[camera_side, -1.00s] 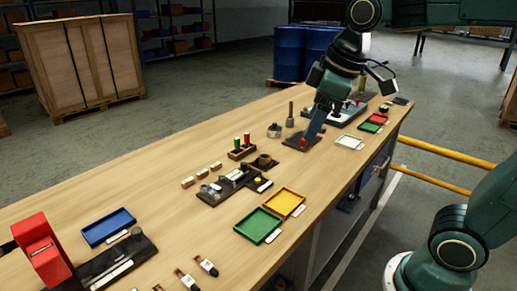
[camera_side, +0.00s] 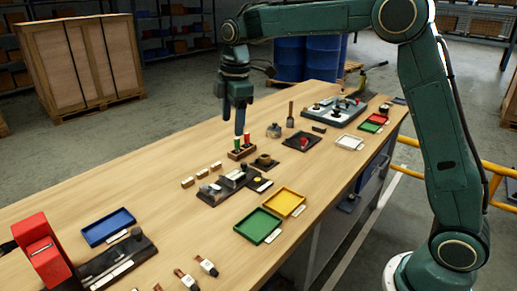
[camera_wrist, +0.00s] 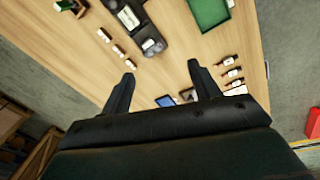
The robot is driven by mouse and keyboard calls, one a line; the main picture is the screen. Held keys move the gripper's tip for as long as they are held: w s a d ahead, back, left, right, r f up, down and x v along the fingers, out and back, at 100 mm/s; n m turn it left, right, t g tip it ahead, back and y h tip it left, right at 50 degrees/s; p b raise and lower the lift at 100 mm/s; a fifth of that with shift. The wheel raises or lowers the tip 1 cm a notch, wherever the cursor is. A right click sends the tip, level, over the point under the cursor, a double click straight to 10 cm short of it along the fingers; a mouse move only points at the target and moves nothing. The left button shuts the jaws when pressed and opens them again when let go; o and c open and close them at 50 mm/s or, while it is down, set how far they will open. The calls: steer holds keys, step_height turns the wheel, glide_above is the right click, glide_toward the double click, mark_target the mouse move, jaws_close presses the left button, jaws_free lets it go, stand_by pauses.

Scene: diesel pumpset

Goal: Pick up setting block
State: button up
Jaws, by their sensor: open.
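No label is readable, so I cannot tell for certain which piece is the setting block. Three small pale blocks lie in a row left of the dark fixture: a near one (camera_side: 188,182), a middle one (camera_side: 201,175) and a far one (camera_side: 215,167). In the wrist view the row also shows, with one block (camera_wrist: 117,50) in its middle. My gripper (camera_side: 239,131) points down above the table, by the wooden rack (camera_side: 241,153) with red and green pegs. In the wrist view its two fingers (camera_wrist: 160,72) are apart with nothing held between them.
The dark fixture (camera_side: 231,183) stands right of the pale blocks. Green (camera_side: 258,226), yellow (camera_side: 285,203) and blue (camera_side: 108,228) trays lie nearer the front. A red device (camera_side: 42,252) stands front left. Bare tabletop lies left of the block row.

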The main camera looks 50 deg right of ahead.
mark_target(215, 187)
steer(key=w+f+n+g, duration=0.1)
steer(key=w+f+n, duration=0.3)
steer(key=w+f, duration=0.4)
steer(key=shift+w+a+f, duration=0.15)
steer(key=shift+a+f, duration=0.3)
steer(key=shift+f, duration=0.35)
steer(key=shift+a+f, duration=0.1)
steer(key=shift+f, duration=6.8)
steer(key=c, duration=1.2)
steer(key=shift+r, duration=0.15)
steer(key=shift+c, duration=0.2)
step_height(215, 187, up, 20)
